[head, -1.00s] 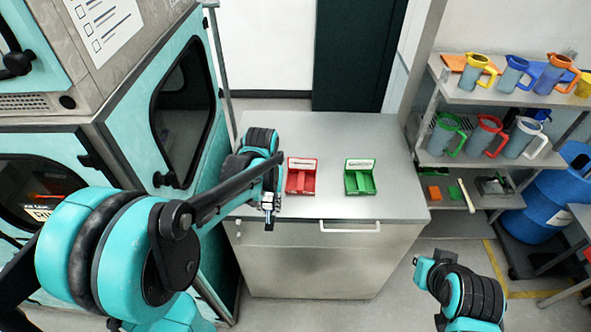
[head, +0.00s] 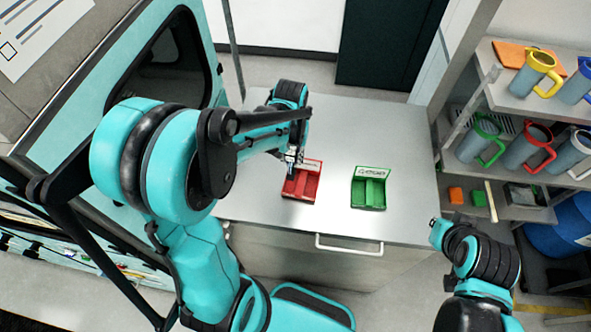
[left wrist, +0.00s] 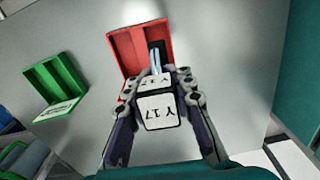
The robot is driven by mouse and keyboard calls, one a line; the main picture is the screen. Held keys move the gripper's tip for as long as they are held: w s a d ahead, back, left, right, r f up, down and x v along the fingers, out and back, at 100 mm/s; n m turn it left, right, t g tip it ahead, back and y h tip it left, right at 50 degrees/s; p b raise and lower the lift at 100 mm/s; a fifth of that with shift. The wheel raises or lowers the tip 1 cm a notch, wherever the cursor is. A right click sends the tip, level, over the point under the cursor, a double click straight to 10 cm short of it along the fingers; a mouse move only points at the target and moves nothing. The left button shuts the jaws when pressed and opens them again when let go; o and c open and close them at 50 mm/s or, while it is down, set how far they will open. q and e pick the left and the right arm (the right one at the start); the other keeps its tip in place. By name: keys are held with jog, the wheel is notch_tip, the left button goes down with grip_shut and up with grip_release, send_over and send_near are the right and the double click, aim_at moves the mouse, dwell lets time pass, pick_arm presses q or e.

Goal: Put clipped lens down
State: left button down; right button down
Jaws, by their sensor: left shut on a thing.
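My left gripper (head: 291,160) is over the near-left part of the metal cabinet top, right at the red tray (head: 303,184). The tray has a dark slot beside the fingers. My right gripper (head: 436,233) hangs right of the cabinet, its jaws unclear.
A green tray (head: 369,190) stands right of the red one, and also shows in the left wrist view (left wrist: 55,88). The rest of the cabinet top (head: 400,150) is bare. A teal machine (head: 160,60) stands left. Shelves with several jugs (head: 530,75) stand right.

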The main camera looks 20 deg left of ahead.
aim_at(292, 173)
pick_arm(q)
notch_tip(292, 173, down, 7)
jog(key=shift+s+f+b, duration=0.1)
jog(key=shift+b, duration=0.35)
jog(key=c, duration=1.3)
grip_release()
